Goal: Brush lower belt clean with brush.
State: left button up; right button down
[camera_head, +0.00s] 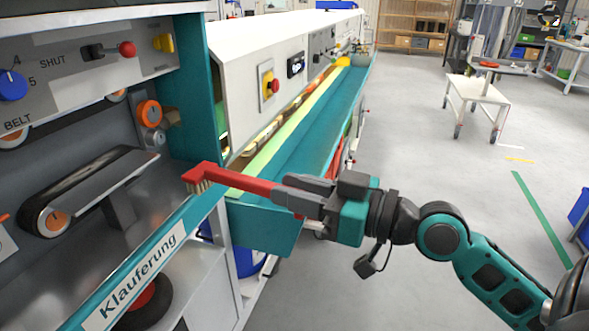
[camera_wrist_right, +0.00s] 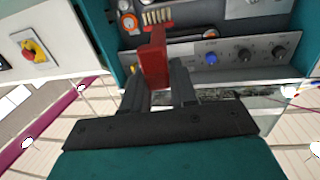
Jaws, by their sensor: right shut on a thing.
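My right gripper (camera_head: 282,194) comes in from the right and is shut on the red handle of the brush (camera_head: 235,181). The brush points left, with its pale bristles hanging down near the machine's front edge. The lower belt (camera_head: 100,182) is a dark band on rollers inside the machine at the left, with an orange hub at its near end. The brush is apart from the belt, to its right. In the right wrist view the red brush (camera_wrist_right: 153,62) sits between my fingers (camera_wrist_right: 160,85), bristles at its far end. My left gripper is not in view.
A teal ledge labelled "Klauferung" (camera_head: 140,277) runs along the machine's front below the belt. A teal upright (camera_head: 196,90) stands behind the brush. Open floor (camera_head: 420,130) lies at the right.

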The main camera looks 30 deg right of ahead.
pick_arm(q)
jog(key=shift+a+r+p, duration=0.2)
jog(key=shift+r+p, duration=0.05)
jog(key=shift+p, duration=0.1)
pick_arm(e)
jog(key=w+a+r+n+g+y, duration=0.1)
jog(key=w+a+r, duration=0.2)
jog(key=w+a, duration=1.3)
jog(key=shift+w+y, duration=0.4)
jog(key=shift+w, duration=0.35)
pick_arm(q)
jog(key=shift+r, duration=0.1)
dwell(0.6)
